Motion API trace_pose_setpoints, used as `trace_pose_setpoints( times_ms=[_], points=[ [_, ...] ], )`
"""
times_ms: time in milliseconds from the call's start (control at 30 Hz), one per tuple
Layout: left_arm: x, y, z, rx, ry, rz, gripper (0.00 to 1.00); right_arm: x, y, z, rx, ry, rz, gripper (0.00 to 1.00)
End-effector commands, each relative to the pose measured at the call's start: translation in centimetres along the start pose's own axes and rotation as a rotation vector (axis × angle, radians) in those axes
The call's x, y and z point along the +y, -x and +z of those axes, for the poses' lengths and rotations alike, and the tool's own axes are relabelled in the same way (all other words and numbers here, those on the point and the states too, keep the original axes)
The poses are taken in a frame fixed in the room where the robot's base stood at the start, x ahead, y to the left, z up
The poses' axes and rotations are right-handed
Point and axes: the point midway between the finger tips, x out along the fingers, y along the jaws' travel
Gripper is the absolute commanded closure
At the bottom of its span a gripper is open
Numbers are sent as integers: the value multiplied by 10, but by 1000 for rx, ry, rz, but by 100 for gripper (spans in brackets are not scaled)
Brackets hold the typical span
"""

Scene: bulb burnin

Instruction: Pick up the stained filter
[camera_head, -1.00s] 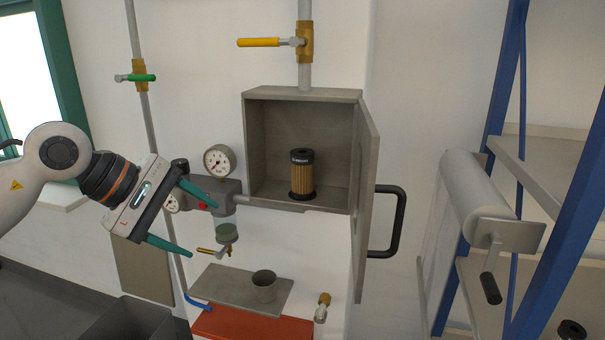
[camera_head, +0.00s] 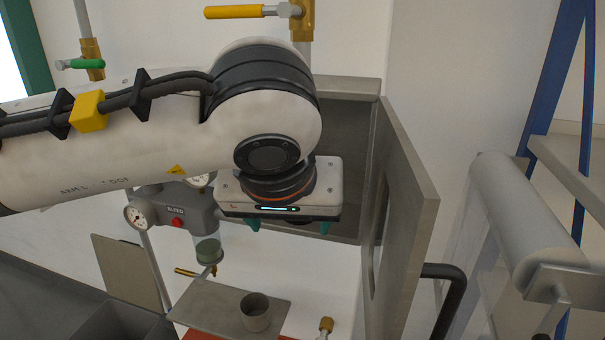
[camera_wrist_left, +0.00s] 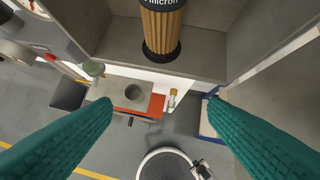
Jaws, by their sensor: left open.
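The filter (camera_wrist_left: 161,30) shows at the top of the left wrist view, with brown pleats, black end caps and white lettering. It stands upright on the floor of the open grey cabinet (camera_head: 350,84). In the head view my left arm and gripper hide it. My left gripper (camera_head: 290,226) is at the cabinet opening, its teal fingers open. In the left wrist view the open fingers (camera_wrist_left: 159,103) are spread to either side of the filter's line, with nothing between them. The filter is ahead of the fingertips in that view. My right gripper is not in view.
A gauge (camera_head: 137,215) and a fluid bowl (camera_head: 207,247) are at the left. A metal cup (camera_head: 254,311) stands on a plate below. A roll (camera_head: 520,205) is at the right.

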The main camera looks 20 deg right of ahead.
Motion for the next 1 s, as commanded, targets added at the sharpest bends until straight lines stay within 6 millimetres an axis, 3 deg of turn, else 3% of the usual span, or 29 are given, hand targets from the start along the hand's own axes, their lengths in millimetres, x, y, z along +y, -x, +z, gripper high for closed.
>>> trace_pose_setpoints(
  times_ms=[167, 433, 667, 900, 1000],
  points=[
    [-3, -8, 19, 2, -6, 1, 32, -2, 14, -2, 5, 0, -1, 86],
    [-3, -33, 55, 2, -4, -1, 32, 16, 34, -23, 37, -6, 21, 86],
    [-3, -42, 70, 3, -5, 0, 32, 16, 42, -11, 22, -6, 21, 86],
    [-3, -63, 103, 3, -3, 0, 32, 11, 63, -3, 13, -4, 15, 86],
    [-3, -72, 101, 3, -6, -2, 32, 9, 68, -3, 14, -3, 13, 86]
  ],
)
